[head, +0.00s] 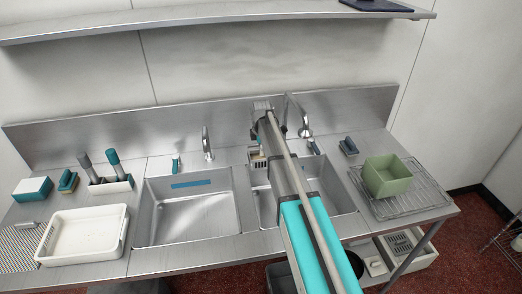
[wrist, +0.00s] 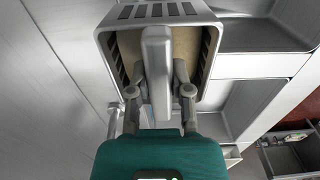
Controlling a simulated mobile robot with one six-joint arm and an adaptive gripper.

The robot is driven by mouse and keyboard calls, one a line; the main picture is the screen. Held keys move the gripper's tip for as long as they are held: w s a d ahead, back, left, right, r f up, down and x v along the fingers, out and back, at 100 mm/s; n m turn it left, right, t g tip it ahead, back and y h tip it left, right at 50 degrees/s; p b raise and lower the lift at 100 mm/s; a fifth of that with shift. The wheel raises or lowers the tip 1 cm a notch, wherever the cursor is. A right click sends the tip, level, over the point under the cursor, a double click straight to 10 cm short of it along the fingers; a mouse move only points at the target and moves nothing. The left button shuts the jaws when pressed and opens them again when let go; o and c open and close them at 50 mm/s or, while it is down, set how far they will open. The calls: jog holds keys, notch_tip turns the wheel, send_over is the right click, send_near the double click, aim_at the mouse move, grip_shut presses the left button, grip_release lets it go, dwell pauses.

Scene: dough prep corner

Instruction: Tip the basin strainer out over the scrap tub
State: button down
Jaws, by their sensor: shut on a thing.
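The basin strainer (wrist: 103,45) fills the top of the wrist view. It is a grey box with slotted walls and a tan mass (wrist: 190,47) inside. My gripper (wrist: 158,82) is shut on its upright grey handle (wrist: 156,45). In the head view, a small part of the strainer (head: 257,161) shows at the left of my arm, over the right sink (head: 333,190). A dark container (head: 355,264) stands under the counter, partly behind my arm. I cannot tell whether it is the scrap tub.
The left sink (head: 190,215) is empty apart from a blue strip on its wall. Taps (head: 207,143) stand behind the sinks. A green tub (head: 388,176) sits on a wire rack at the right. A white tray (head: 82,235) lies at the left. A shelf (head: 200,21) runs above.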

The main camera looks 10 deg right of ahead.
jog(key=shift+r+p, duration=0.45)
jog(key=shift+r, duration=0.15)
jog(key=shift+f, duration=0.1)
jog(key=shift+f, duration=0.1)
dwell(1.5)
notch_tip(320, 180, up, 5)
jog(key=p, duration=0.4)
jog(key=shift+p, duration=0.35)
jog(key=shift+s, duration=0.1)
